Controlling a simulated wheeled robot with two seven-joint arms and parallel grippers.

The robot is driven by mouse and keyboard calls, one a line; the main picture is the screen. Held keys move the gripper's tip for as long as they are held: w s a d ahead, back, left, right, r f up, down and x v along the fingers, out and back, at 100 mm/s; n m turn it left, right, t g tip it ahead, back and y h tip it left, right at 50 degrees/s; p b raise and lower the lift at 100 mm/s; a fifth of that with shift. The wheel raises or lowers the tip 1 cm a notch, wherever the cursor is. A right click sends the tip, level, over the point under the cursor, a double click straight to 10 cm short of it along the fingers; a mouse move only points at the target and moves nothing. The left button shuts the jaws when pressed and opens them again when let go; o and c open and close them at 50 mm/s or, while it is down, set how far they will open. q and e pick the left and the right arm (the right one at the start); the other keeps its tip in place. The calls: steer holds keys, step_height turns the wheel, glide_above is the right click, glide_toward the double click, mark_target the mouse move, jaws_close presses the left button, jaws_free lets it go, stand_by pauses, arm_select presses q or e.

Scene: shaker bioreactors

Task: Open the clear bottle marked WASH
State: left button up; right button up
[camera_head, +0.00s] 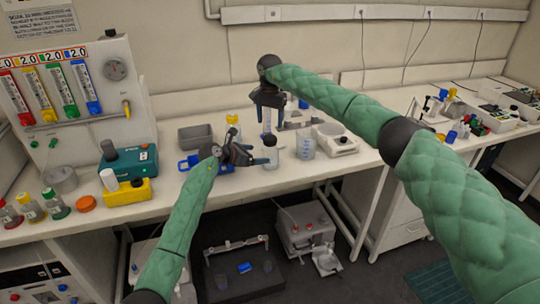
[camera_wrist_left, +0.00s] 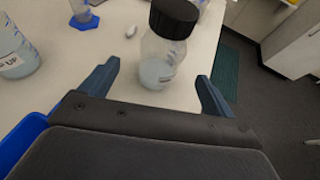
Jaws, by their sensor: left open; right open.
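A clear bottle with a black cap (camera_wrist_left: 172,18) and pale contents stands upright on the bench. In the head view the bottle (camera_head: 271,147) is partly covered by my left gripper, and no WASH marking is readable. My left gripper (camera_head: 252,149) is open, with its blue fingers on either side of the bottle. In the left wrist view this gripper (camera_wrist_left: 157,74) shows gaps between both fingers and the glass. My right gripper (camera_head: 268,108) is open, pointing down above and behind the bottle. Whether its fingers touch anything is unclear.
A beaker (camera_head: 306,147) and a white round-topped device (camera_head: 335,138) stand right of the bottle. A grey bin (camera_head: 196,136) is behind to the left. In the left wrist view, a vessel with a label ending "UP" (camera_wrist_left: 14,52) and a blue-footed cylinder (camera_wrist_left: 82,14) stand left.

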mark_target(270, 153)
arm_select(q)
steer(key=shift+x, duration=3.8)
